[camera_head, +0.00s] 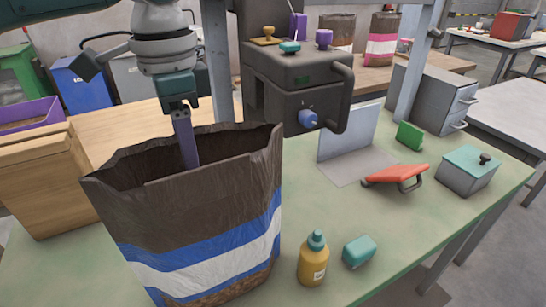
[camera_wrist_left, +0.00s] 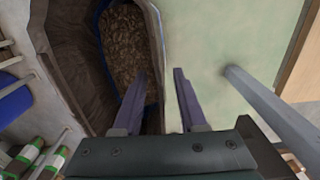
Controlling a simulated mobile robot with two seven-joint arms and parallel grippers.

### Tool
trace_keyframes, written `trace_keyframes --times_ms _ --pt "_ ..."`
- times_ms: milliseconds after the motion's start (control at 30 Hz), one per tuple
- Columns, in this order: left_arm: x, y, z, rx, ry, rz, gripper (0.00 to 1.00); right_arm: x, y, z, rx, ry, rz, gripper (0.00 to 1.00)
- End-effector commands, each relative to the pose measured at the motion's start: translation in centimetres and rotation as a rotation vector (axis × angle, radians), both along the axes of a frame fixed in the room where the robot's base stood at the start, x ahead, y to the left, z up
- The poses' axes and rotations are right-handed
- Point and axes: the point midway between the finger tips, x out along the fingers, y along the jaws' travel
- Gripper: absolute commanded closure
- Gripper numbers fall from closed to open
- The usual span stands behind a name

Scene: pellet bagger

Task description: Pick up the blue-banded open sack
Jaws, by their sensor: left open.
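The blue-banded open sack (camera_head: 190,225) stands upright on the green table at the front left, brown with blue and white bands. My left gripper (camera_head: 188,158) points down at its far rim, with one finger visible inside the mouth. In the left wrist view the gripper (camera_wrist_left: 161,72) is open. One finger is over the sack's inside and the other over the table side, with the sack wall (camera_wrist_left: 154,50) between them and no clear grip on it. Brown pellets (camera_wrist_left: 124,45) show inside the sack. My right gripper is not in view.
A yellow bottle (camera_head: 312,262) and a teal block (camera_head: 359,251) stand right of the sack. A wooden box (camera_head: 45,185) is at its left. A dark machine (camera_head: 292,80) and grey post (camera_head: 217,60) stand behind. A red-handled tool (camera_head: 394,175) lies farther right.

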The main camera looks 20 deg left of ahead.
Motion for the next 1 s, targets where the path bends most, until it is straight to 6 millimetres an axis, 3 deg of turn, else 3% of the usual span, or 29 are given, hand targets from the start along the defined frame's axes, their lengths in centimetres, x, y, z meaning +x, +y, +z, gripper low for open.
trace_keyframes --times_ms 67,433,1000 --pt "0.01 -0.02 0.02 0.000 0.000 0.000 0.60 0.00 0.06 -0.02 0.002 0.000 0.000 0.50" --pt "0.02 -0.03 0.06 -0.001 -0.001 0.000 1.00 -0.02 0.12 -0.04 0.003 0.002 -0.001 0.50" --pt "0.02 -0.03 0.08 -0.001 -0.001 0.000 1.00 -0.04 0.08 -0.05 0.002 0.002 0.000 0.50"
